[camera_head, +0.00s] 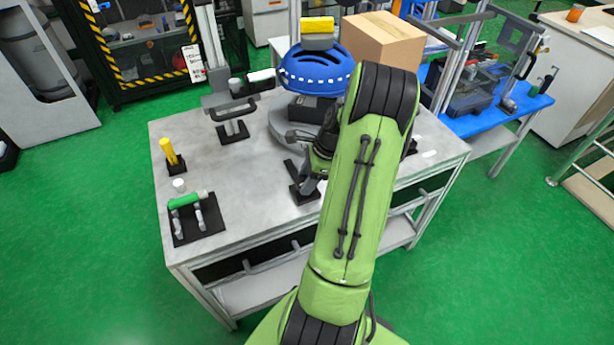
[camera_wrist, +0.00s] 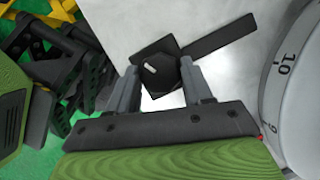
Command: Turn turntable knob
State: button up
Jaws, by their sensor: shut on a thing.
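The black turntable knob (camera_wrist: 160,76) has a short white mark on its top and sits on a dark base on the grey table. My gripper (camera_wrist: 159,88) is shut on the knob, with one grey finger on either side of it. The round turntable (camera_wrist: 291,118), with a "10" on its rim, is at the right edge of the wrist view. In the head view the turntable (camera_head: 284,133) is at the back of the table and bears a blue helmet (camera_head: 316,70). There my arm hides most of the knob area.
The grey table (camera_head: 238,190) bears a green-handled tool (camera_head: 187,199) on a black holder and a yellow post (camera_head: 169,151) at left. A clamp stand (camera_head: 229,104) is beside the turntable. A cardboard box (camera_head: 383,40) is behind.

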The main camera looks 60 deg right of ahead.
jog(key=n+y+p, duration=0.1)
jog(key=n+p, duration=0.2)
jog(key=shift+r+g, duration=0.2)
jog(key=shift+g, duration=0.2)
jog(key=n+g+p, duration=0.1)
jog(key=n+p, duration=0.1)
jog(key=shift+w+f+n+y, duration=0.1)
jog(key=shift+w+n+y, duration=0.05)
jog(key=shift+n+y, duration=0.2)
jog(key=n, duration=0.2)
jog(key=n+g+p, duration=0.1)
jog(key=n, duration=0.1)
jog(key=shift+w+f+g, duration=0.1)
jog(key=shift+g, duration=0.2)
jog(key=shift+n+g+p, duration=0.3)
jog(key=shift+n+p, duration=0.05)
jog(key=shift+n, duration=0.4)
jog(key=shift+f+n+g, duration=0.1)
jog(key=shift+n+g, duration=0.3)
jog(key=shift+n, duration=0.6)
jog(key=o, duration=1)
jog(key=p+v, duration=0.3)
jog(key=v, duration=1.3)
jog(key=shift+a+p, duration=0.15)
jog(key=shift+p, duration=0.2)
